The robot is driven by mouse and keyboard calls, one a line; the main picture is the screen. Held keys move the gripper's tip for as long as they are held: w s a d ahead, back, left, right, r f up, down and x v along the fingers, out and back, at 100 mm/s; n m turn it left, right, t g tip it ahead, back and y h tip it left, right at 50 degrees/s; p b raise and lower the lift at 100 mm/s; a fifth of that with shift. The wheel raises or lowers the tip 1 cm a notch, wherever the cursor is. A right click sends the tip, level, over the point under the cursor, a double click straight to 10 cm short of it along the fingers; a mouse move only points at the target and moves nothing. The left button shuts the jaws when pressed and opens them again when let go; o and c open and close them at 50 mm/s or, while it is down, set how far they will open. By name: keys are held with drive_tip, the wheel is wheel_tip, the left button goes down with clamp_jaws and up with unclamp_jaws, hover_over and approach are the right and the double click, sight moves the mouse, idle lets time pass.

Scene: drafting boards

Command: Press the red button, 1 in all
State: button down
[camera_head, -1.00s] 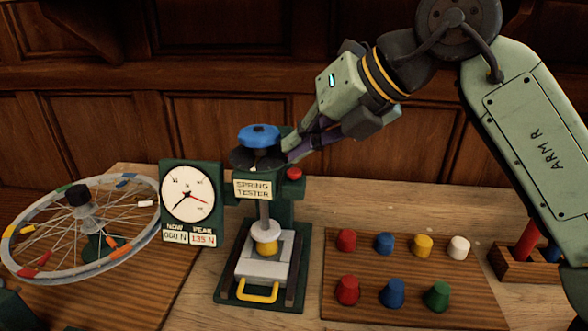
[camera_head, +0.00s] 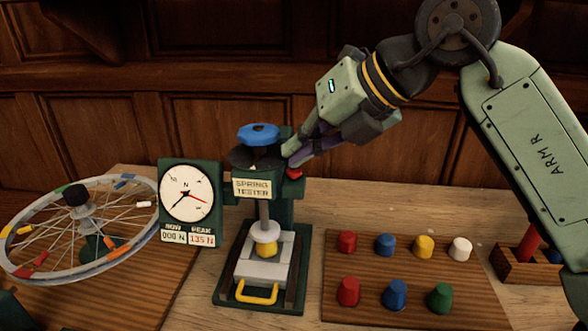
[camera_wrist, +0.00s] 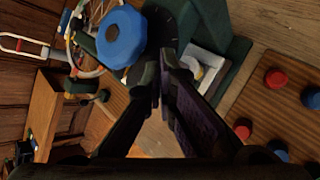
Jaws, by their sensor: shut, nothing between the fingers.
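The red button (camera_head: 294,174) sits on the right side of the green spring tester (camera_head: 289,211), below its blue handwheel (camera_head: 258,134). My gripper (camera_head: 291,159) is shut and empty, its fingertips just above the button in the head view, beside the tester's head. They partly overlap the button, and I cannot tell whether they touch it. In the wrist view my closed fingers (camera_wrist: 162,62) point at the tester near the blue handwheel (camera_wrist: 121,38). The button cannot be made out there.
A dial gauge (camera_head: 187,191) reads about 000 N now and 135 N peak. A spoked wheel (camera_head: 85,225) stands at left. A wooden board (camera_head: 420,263) with several coloured pegs lies at right. A peg holder (camera_head: 520,266) stands farther right.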

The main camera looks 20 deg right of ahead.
drive_tip(key=shift+s+f+b, duration=0.15)
drive_tip(key=shift+f+b, duration=0.45)
drive_tip(key=shift+f, duration=0.2)
idle(0.6)
drive_tip(key=shift+r, duration=0.1)
drive_tip(key=shift+w+a+r+p, duration=0.1)
drive_tip(key=shift+r+p, duration=0.2)
drive_tip(key=shift+r, duration=0.1)
drive_tip(key=shift+w+a+r+p, duration=0.1)
drive_tip(key=shift+r+p, duration=0.2)
drive_tip(key=shift+r, duration=0.1)
drive_tip(key=shift+d+r, duration=0.1)
drive_tip(key=shift+r, duration=0.05)
drive_tip(key=shift+r+p, duration=1.75)
drive_tip(key=shift+r, duration=0.8)
drive_tip(key=shift+f, duration=0.1)
